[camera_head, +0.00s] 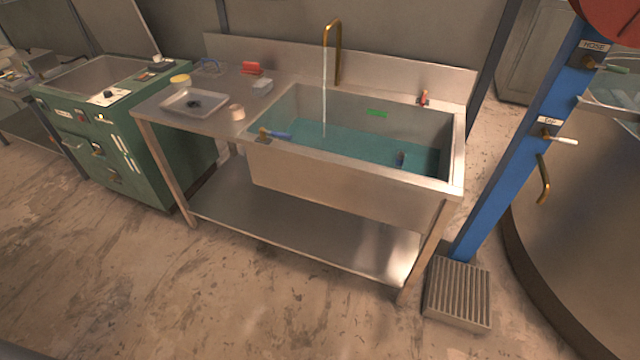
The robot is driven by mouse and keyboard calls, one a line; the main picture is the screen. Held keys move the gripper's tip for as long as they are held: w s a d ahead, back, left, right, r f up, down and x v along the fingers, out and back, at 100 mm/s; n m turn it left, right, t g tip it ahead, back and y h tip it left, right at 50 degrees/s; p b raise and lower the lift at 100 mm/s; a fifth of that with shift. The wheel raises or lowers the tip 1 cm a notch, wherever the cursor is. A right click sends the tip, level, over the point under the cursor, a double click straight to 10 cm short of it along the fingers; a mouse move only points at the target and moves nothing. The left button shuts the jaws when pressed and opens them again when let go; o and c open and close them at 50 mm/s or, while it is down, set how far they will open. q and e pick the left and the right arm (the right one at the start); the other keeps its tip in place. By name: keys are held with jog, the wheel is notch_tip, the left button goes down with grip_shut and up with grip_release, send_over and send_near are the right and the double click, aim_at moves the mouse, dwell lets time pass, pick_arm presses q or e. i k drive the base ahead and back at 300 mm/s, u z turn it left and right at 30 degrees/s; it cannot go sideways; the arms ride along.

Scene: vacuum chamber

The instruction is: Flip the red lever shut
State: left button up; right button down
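A small red lever (423,96) sits on the back right rim of the steel sink (340,185). It is small in the view and looks roughly upright. A brass tap (336,50) stands at the back of the sink. A stream of water (325,95) runs from it into the teal water (350,147) in the basin. A blue-handled lever (278,134) is on the sink's front left rim. Neither of my grippers shows in the head view.
A blue post (520,140) with a white-handled lever (562,140) stands right of the sink, beside a large round metal vessel (585,240). A grated step (458,290) is at its foot. A green cabinet (110,150) stands left. The floor in front is clear.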

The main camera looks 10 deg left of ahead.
aim_at(423, 98)
jog(key=u, duration=0.55)
jog(key=i, duration=1.45)
jog(key=z, duration=0.45)
